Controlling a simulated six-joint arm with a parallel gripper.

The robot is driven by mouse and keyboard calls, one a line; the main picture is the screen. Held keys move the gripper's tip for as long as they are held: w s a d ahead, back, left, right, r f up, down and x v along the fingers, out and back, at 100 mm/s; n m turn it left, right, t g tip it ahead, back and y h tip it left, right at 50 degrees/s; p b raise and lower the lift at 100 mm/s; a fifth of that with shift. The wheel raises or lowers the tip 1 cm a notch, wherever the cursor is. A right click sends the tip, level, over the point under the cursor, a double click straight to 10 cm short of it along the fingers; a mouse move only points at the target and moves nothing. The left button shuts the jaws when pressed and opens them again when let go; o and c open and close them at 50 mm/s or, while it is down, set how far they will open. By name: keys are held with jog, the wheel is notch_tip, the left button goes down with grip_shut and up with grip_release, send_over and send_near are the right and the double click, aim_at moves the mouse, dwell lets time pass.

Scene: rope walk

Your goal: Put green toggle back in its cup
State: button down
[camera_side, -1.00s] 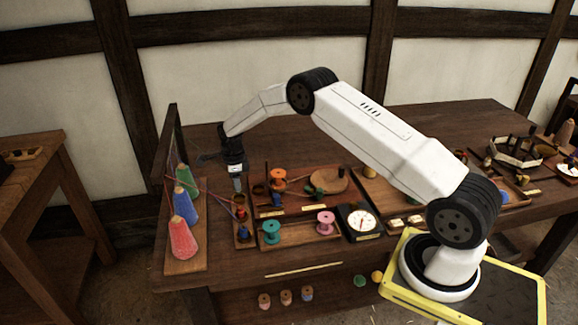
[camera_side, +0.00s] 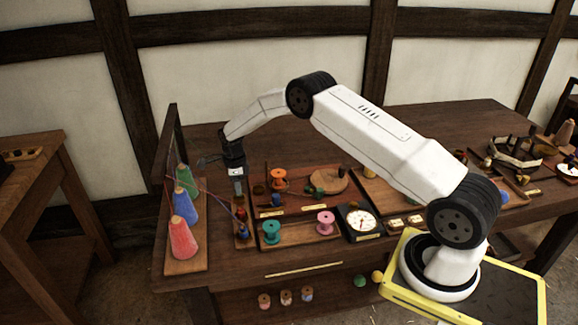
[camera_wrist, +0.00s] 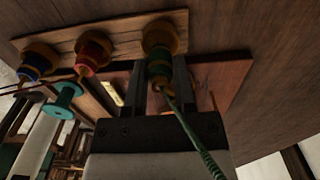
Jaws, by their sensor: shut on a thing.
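My gripper (camera_wrist: 160,85) is shut on the green toggle (camera_wrist: 159,68), with a finger on each side of it. A green cord (camera_wrist: 195,140) runs from the toggle toward the lower right. The wooden cup (camera_wrist: 161,35) at the right end of the cup strip (camera_wrist: 122,44) is right beyond the toggle in the wrist view. I cannot tell whether the toggle's tip is inside the cup or just above it. In the side view my gripper (camera_side: 239,192) points down over the strip's far end; toggle and cup are not clear there.
The red toggle (camera_wrist: 93,50) and blue toggle (camera_wrist: 38,60) sit in the strip's other cups. Green, blue and red (camera_side: 181,240) thread cones stand at the left, with cords running from them. Trays with spools, such as the teal spool (camera_side: 271,232), and a dial (camera_side: 361,221) lie to the right.

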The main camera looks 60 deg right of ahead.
jog(key=shift+f, duration=0.4)
dwell(0.5)
jog(key=shift+f, duration=0.35)
jog(key=shift+f, duration=0.25)
dwell(0.5)
grip_release()
dwell(0.4)
jog(key=shift+r, duration=4)
